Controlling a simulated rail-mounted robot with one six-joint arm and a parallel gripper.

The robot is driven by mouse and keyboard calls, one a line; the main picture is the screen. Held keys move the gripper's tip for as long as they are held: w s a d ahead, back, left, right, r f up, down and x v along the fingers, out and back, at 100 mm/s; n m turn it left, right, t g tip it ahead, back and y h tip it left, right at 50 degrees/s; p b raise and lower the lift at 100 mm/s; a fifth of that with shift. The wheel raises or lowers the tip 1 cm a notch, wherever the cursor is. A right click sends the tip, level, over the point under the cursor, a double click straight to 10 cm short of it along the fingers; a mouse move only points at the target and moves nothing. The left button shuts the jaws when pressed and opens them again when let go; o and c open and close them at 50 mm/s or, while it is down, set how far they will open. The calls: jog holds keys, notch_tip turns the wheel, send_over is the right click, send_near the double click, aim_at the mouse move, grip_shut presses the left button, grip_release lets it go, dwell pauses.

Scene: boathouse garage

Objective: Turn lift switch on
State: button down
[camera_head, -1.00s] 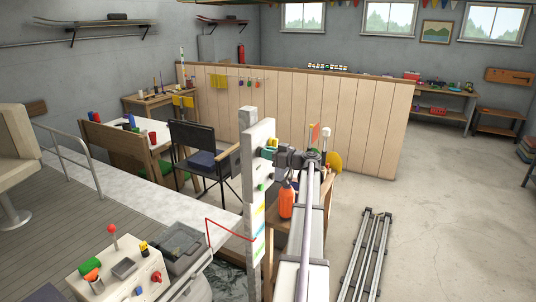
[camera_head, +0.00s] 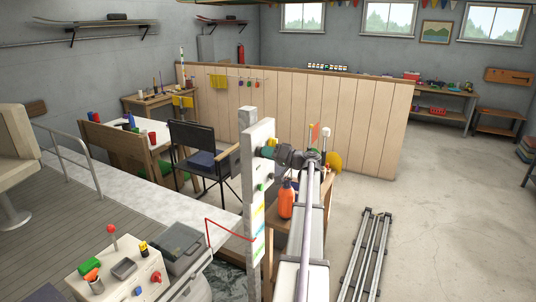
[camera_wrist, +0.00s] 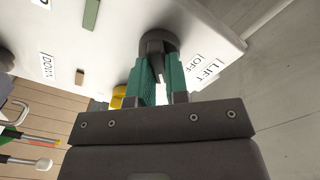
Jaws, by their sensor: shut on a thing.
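The lift switch (camera_wrist: 158,38) is a dark round knob with a raised grip on the white panel (camera_wrist: 115,40). The labels "OFF" (camera_wrist: 196,62) and "LIFT" (camera_wrist: 211,74) are beside it. My gripper (camera_wrist: 157,62) has teal fingers, one on each side of the knob's grip, and is shut on it. In the head view my gripper (camera_head: 268,149) is against the upper part of the white post (camera_head: 258,165). The arm and gripper hide the switch there. Whether the knob points to on cannot be read.
A "DOWN" label (camera_wrist: 47,67) and a green strip (camera_wrist: 91,14) are on the panel near the switch. A yellow part (camera_wrist: 118,97) shows behind the left finger. An orange bottle (camera_head: 286,201) stands close to the arm. A chair (camera_head: 205,155) is left of the post.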

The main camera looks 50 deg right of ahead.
jog(key=shift+f+m, duration=0.2)
jog(key=shift+m, duration=4)
jog(key=c, duration=1.1)
grip_release()
jog(key=s, duration=0.3)
jog(key=s+d, duration=0.1)
jog(key=s, duration=0.6)
jog(key=shift+s+d, duration=0.35)
